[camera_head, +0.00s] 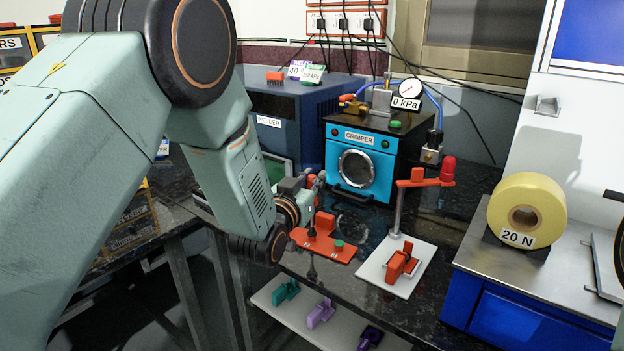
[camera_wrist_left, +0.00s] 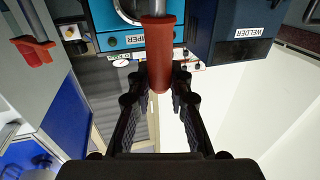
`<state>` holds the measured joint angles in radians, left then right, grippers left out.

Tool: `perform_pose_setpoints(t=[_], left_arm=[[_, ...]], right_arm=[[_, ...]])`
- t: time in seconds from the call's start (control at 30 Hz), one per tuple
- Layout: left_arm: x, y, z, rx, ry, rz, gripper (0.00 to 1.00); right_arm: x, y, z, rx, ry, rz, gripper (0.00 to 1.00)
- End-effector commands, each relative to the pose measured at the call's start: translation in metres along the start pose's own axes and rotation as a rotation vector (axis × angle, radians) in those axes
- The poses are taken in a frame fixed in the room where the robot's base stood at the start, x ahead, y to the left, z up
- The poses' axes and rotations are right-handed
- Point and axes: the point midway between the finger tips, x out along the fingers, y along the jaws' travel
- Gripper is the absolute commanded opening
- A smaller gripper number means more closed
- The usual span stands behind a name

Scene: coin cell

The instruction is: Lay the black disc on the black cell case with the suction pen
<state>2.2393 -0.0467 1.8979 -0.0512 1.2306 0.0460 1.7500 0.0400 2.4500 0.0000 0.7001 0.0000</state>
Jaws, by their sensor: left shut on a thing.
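My left gripper (camera_head: 312,190) is shut on the suction pen, above the orange plate. In the left wrist view its two black fingers (camera_wrist_left: 158,92) close on the pen's red-orange handle (camera_wrist_left: 160,52), with a grey shaft beyond it. In the head view the pen's thin shaft (camera_head: 312,252) seems to hang down in front of the orange plate (camera_head: 342,252), its end dark and small. I cannot make out the black disc or tell the black cell case for sure. A dark holder (camera_head: 370,337) sits on the low white shelf.
The blue crimper (camera_head: 362,162) stands behind, the welder (camera_head: 310,110) left of it. A white plate (camera_head: 412,272) with an orange clamp (camera_head: 400,264) and a red-armed post (camera_head: 398,212) lies right. A yellow roll (camera_head: 527,210) stands on the blue cabinet. Teal (camera_head: 285,292) and purple (camera_head: 320,313) holders sit low in front.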

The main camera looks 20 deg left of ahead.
Motion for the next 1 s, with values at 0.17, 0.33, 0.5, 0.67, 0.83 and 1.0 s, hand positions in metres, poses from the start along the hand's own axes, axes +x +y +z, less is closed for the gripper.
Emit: perform_pose_setpoints(t=[0.17,0.33,0.5,0.67,0.83,1.0], left_arm=[[0.0001,0.0000,0.0014,0.000,0.001,0.000,0.00],[0.0001,0.0000,0.0025,0.000,0.001,0.000,0.00],[0.0001,0.0000,0.0037,0.000,0.001,0.000,0.00],[0.0001,0.0000,0.0048,0.000,0.001,0.000,0.00],[0.0001,0.0000,0.0060,0.000,0.001,0.000,0.00],[0.0001,0.0000,0.0071,0.000,0.001,0.000,0.00]], right_arm=[[0.0010,0.0000,0.0000,0.000,0.000,0.000,0.49],[0.0018,0.0000,0.0000,0.000,0.000,0.000,0.49],[0.0026,0.0000,0.0000,0.000,0.000,0.000,0.49],[0.0033,0.0000,0.0000,0.000,0.000,0.000,0.49],[0.0040,0.0000,0.0001,0.000,0.000,0.000,0.49],[0.0048,0.0000,0.0001,0.000,0.000,0.000,0.49]])
